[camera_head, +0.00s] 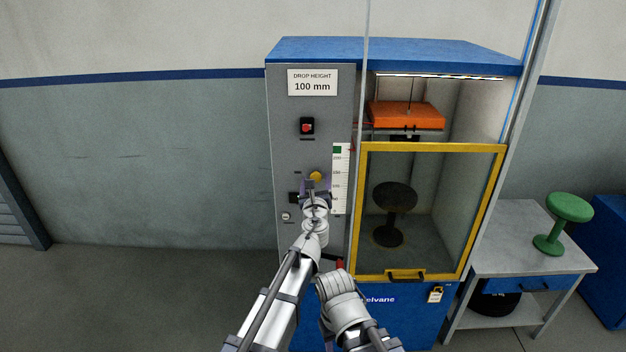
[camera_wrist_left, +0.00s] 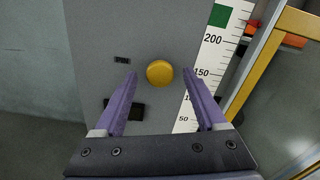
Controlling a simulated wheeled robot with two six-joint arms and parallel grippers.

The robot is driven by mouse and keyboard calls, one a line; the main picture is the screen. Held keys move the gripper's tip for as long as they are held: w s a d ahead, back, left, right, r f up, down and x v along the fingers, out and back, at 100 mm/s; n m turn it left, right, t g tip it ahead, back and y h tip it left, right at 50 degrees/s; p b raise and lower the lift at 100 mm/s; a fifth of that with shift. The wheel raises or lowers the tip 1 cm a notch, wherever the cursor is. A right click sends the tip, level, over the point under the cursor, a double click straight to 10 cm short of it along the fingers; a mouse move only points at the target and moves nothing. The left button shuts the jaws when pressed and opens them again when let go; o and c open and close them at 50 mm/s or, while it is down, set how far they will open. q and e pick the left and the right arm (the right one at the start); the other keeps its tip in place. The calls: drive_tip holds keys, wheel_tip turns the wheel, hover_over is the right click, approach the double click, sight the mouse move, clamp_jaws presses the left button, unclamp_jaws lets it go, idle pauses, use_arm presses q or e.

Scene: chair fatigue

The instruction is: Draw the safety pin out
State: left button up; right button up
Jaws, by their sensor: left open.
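A round yellow knob (camera_head: 316,176), seemingly the head of the safety pin, is on the grey front panel (camera_head: 285,140) of the drop tester. No shaft shows. In the left wrist view the knob (camera_wrist_left: 160,73) lies between the tips of my two purple fingers, with clear gaps on both sides. My left gripper (camera_head: 316,184) is open and empty in front of the panel; I cannot tell how far it is from the knob. My right gripper cannot be made out in either view.
A white height scale (camera_head: 340,180) stands right of the knob. The yellow-framed door (camera_head: 432,147) covers a dark stool (camera_head: 394,205); an orange weight (camera_head: 405,115) is above. A red switch (camera_head: 307,126) is higher on the panel. A side table (camera_head: 505,235) carries a green stool (camera_head: 568,208).

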use_arm(q)
drive_tip(key=shift+w, duration=0.6)
drive_tip(key=shift+s, duration=0.1)
clamp_jaws()
idle(0.9)
